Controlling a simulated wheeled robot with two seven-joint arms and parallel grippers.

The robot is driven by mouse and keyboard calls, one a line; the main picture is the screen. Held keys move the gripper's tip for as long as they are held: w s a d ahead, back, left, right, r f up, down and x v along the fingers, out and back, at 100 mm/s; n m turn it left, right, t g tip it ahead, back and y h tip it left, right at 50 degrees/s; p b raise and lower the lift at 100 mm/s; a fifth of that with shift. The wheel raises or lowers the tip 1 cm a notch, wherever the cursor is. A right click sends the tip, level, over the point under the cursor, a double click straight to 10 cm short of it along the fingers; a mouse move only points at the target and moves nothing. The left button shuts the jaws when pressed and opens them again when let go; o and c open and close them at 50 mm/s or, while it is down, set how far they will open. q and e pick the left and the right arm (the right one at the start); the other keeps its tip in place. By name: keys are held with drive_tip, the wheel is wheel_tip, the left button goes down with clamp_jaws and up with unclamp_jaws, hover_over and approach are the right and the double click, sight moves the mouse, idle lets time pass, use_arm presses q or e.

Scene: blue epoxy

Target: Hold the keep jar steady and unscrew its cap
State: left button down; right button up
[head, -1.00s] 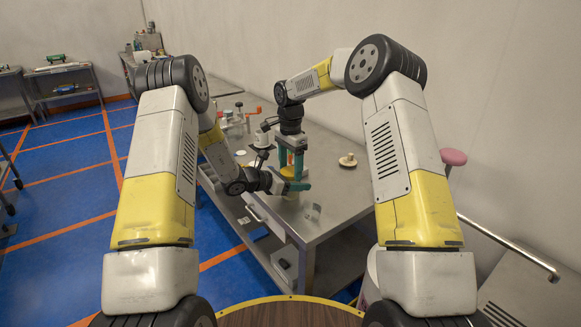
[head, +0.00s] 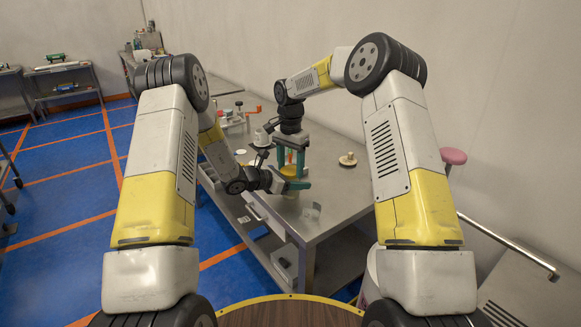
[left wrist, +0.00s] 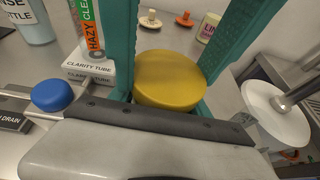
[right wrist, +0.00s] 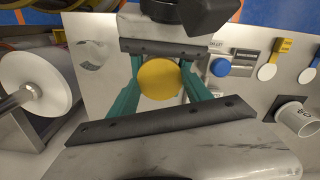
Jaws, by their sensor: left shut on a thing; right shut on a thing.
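The keep jar's yellow cap (left wrist: 170,78) shows as a wide round disc in the left wrist view, and from above in the right wrist view (right wrist: 159,80). The jar body below it is mostly hidden by the cap and the fingers. My left gripper (head: 291,184) comes in low from the side and is shut on the jar at bench level. My right gripper (head: 291,165) points straight down with its teal fingers on two sides of the yellow cap, shut on it. The jar looks upright.
The steel bench (head: 335,195) has free room to the right of the jar. A wooden piece (head: 348,160) lies there. A white disc on a stem (left wrist: 276,112), a blue knob (left wrist: 54,95) and a clarity tube stand (left wrist: 90,62) are near the jar. A grey-white cup (right wrist: 297,118) also shows.

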drive_tip(key=o, duration=1.5)
drive_tip(key=shift+o, duration=0.2)
drive_tip(key=shift+r, duration=2.3)
drive_tip(key=shift+r+m, duration=1.55)
drive_tip(key=shift+m, duration=0.05)
drive_tip(key=shift+f, duration=3.9)
drive_tip(key=c, duration=1.5)
drive_tip(key=shift+n, duration=1.6)
drive_tip(key=shift+c, duration=0.2)
